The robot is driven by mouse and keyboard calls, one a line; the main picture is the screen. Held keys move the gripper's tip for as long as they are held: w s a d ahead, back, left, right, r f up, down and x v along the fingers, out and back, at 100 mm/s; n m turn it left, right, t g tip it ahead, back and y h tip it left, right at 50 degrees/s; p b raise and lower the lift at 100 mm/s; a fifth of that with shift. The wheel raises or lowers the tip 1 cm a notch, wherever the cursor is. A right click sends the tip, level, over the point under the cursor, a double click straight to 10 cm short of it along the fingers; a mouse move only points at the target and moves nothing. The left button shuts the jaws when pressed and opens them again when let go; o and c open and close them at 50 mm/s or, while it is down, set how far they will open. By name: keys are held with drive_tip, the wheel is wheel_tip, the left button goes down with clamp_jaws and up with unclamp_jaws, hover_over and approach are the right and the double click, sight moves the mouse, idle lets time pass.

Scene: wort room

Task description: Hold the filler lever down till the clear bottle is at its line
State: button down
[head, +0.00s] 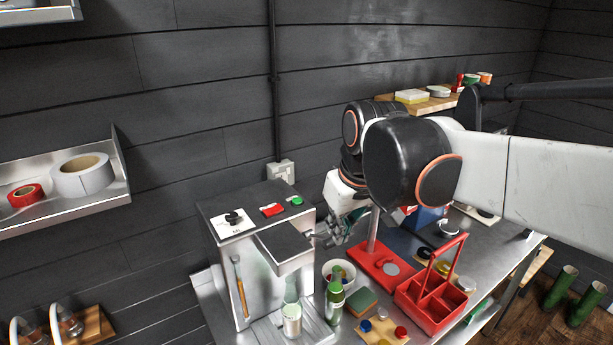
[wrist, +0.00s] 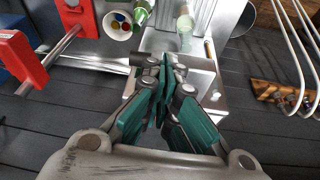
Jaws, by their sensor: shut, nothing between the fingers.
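The filler (head: 236,275) is a light metal cabinet with a dark top and a jutting grey head (head: 286,255). The clear bottle (head: 291,318) stands below this head; it also shows in the wrist view (wrist: 185,32). Its line and liquid level are too small to read. The filler lever (wrist: 142,60) looks like a dark rod at the head's side, largely hidden by my fingers in the head view. My gripper (head: 338,232) is beside the head's right side, shut and empty. Its green fingertips (wrist: 167,68) are close to the lever; I cannot tell whether they touch.
A green bottle (head: 335,299) stands right of the clear one, near a white bowl (head: 349,269) of caps. A red capper (head: 379,272) and a red carrier (head: 433,304) stand further right. A sponge (head: 361,302) and a cap board (head: 382,331) lie in front.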

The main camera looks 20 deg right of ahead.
drive_tip(key=w+r+p, duration=0.2)
drive_tip(key=r+p, duration=0.2)
drive_tip(key=r, duration=0.1)
drive_tip(key=w+r+n+g+p, duration=0.1)
drive_tip(key=w+r+p, duration=0.2)
drive_tip(key=r+p, duration=0.2)
drive_tip(key=shift+w+r+g, duration=0.3)
drive_tip(key=shift+r, duration=0.4)
drive_tip(key=shift+f, duration=0.15)
drive_tip(key=p, duration=0.1)
hover_over(321, 237)
drive_tip(key=f, duration=1)
drive_tip(key=shift+d, duration=0.2)
drive_tip(key=shift+s+d+f, duration=0.2)
drive_tip(key=shift+s+f, duration=0.4)
drive_tip(key=shift+f, duration=0.25)
drive_tip(key=shift+s+d+f+p, duration=0.1)
drive_tip(key=shift+s+f+p, duration=0.2)
drive_tip(key=shift+s+f, duration=0.15)
drive_tip(key=shift+f, duration=0.2)
